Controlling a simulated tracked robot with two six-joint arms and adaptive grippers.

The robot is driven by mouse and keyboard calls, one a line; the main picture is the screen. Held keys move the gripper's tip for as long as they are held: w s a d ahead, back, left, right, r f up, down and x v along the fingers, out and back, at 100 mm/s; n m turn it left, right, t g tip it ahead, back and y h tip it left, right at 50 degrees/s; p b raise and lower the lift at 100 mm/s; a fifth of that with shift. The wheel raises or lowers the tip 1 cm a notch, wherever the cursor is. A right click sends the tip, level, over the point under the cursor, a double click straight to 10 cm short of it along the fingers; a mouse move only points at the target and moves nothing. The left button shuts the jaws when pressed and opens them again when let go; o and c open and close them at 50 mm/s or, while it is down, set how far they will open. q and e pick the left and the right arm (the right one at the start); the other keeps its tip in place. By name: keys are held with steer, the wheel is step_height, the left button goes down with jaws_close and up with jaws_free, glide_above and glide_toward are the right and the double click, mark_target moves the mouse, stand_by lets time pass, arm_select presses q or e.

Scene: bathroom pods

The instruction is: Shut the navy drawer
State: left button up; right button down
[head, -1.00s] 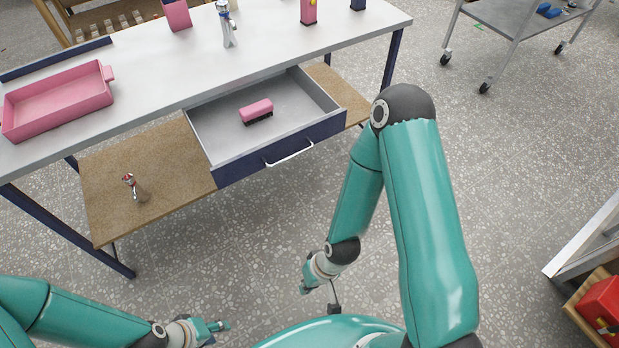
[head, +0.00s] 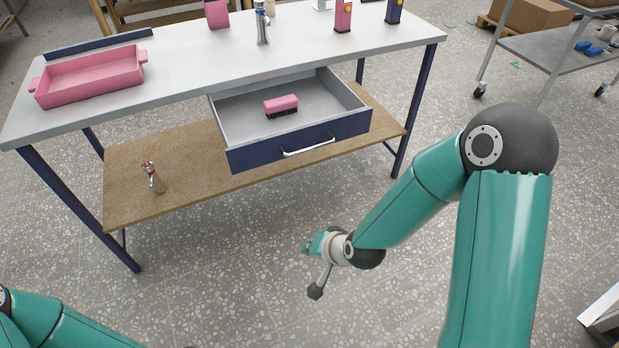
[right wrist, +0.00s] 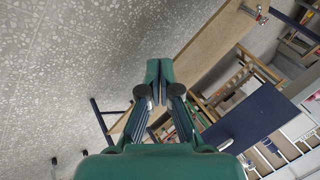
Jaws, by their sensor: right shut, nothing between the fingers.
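The navy drawer (head: 300,143) under the white-topped workbench is pulled out. It has a navy front with a white bar handle (head: 308,148) and a grey inside, where a pink brush with dark bristles (head: 281,106) lies. My right gripper (head: 306,248) is below and in front of the drawer, apart from it, over the open floor. In the right wrist view my right gripper (right wrist: 158,66) is shut and empty, with the navy drawer front (right wrist: 255,120) to its right. My left arm shows only at the bottom left; its gripper is out of view.
The workbench top (head: 190,65) bears a pink tray (head: 90,78), a silver tap-like item (head: 262,25) and pink and navy items. A brown lower shelf (head: 130,180) holds a small metal item (head: 152,177). A grey trolley (head: 560,50) stands at the right. The floor before the drawer is clear.

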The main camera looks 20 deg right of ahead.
steer(key=w+d+r+m+t+h+b, duration=0.1)
steer(key=w+d+r+m+t+b, duration=0.3)
steer(key=r+b, duration=0.3)
steer(key=w+d+r+m+t+h+b, duration=0.1)
steer(key=d+r+m+t+b, duration=0.2)
steer(key=r+m+t+b, duration=0.25)
arm_select(q)
step_height(320, 180, down, 16)
steer(key=b, duration=0.1)
steer(key=shift+f, duration=0.25)
arm_select(e)
steer(key=w+f, duration=0.2)
steer(key=w, duration=1.1)
steer(key=shift+w+a, duration=0.2)
steer(key=shift+a, duration=0.05)
steer(key=shift+g, duration=0.25)
